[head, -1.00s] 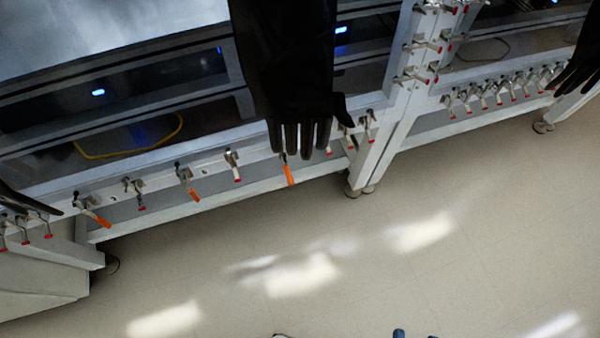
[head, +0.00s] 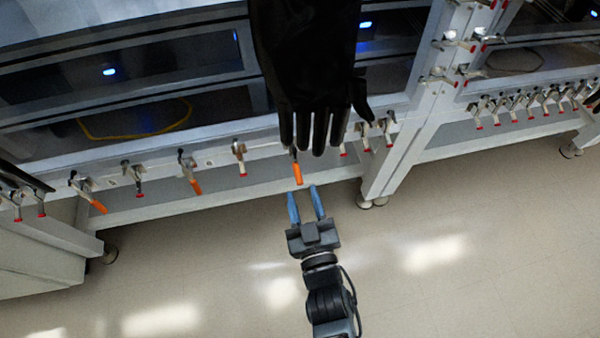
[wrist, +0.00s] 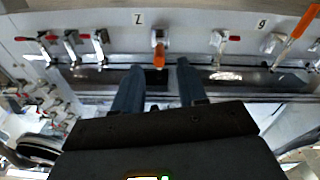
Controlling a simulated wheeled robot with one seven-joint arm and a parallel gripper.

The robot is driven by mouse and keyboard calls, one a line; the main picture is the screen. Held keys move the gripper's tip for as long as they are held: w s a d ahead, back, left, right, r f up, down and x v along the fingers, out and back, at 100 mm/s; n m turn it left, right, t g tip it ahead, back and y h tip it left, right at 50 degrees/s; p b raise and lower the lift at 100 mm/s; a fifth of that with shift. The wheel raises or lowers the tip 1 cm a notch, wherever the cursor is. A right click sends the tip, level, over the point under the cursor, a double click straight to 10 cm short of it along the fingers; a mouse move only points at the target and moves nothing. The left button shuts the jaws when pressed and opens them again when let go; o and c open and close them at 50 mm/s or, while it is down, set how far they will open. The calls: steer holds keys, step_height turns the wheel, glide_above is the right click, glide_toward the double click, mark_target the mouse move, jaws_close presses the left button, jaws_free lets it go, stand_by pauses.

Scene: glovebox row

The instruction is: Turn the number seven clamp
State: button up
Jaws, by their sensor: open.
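A clamp with an orange handle (head: 297,172) hangs on the frame rail just below the fingers of a black glove. In the wrist view this orange handle (wrist: 159,56) points down toward the camera. A small label (wrist: 138,18) beside it looks like an upside-down 7, though it is small. My gripper (head: 302,190) is open and empty, with blue fingers just below the handle. In the wrist view the handle lies ahead of and between the fingertips (wrist: 158,68), apparently not touching them. The glove partly hides the clamp's base in the head view.
The black glove (head: 305,70) hangs over the rail. Red-tipped clamps (head: 240,158) and another orange-handled clamp (head: 189,172) stand along the rail to the left. More clamps are close on the right, beside a frame post (head: 405,140). The floor (head: 200,270) in front is clear.

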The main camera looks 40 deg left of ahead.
mark_target(295, 166)
steer(key=b+x, duration=0.1)
steer(key=x, duration=0.5)
steer(key=shift+w+a, duration=0.2)
steer(key=shift+w, duration=0.05)
steer(key=shift+c, duration=0.3)
jaws_close()
